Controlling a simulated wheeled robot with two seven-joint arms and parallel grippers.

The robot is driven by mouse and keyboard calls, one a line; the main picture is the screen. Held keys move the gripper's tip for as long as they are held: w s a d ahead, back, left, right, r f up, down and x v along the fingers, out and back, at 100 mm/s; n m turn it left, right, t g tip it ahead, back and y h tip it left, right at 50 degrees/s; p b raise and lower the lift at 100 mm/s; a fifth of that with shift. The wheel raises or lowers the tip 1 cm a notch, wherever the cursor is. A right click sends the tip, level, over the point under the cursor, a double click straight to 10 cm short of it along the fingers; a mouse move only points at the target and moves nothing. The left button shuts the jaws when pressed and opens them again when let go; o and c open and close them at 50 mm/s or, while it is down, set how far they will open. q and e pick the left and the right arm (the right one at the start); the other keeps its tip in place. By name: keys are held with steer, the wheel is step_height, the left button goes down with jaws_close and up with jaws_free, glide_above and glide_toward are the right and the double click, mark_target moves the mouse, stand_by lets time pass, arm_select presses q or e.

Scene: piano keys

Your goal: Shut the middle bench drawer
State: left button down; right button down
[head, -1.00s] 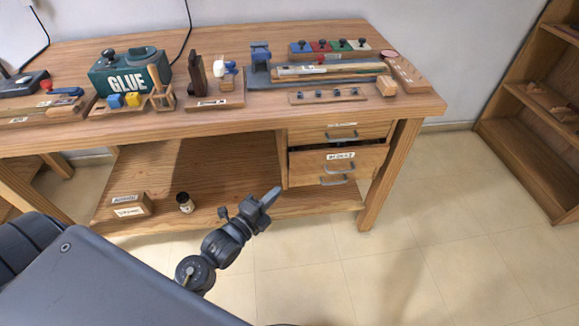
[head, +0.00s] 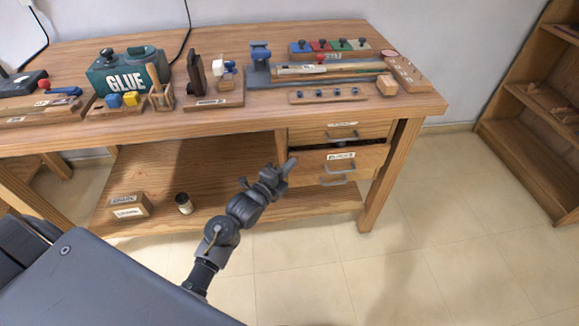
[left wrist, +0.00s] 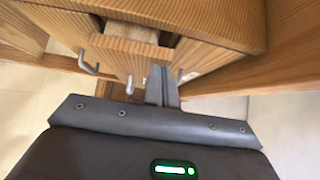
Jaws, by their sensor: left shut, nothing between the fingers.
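The middle bench drawer (head: 366,161) is pulled partly out, with a dark gap above its labelled wooden front. Its grey handle (head: 341,168) faces me. My left gripper (head: 290,165) is shut and empty, just left of that drawer's front in the head view. In the left wrist view, the shut fingers (left wrist: 162,85) point up close to a wooden drawer front (left wrist: 150,50); I cannot tell whether they touch it. My right gripper is not in view.
The top drawer (head: 312,133) sits above, looking closed. Another handle (head: 335,182) shows below the middle one. A bench leg (head: 390,175) stands to the right. The lower shelf (head: 150,185) holds a small box (head: 130,206) and a jar (head: 184,203). Floor in front is clear.

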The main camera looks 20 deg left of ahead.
mark_target(286, 155)
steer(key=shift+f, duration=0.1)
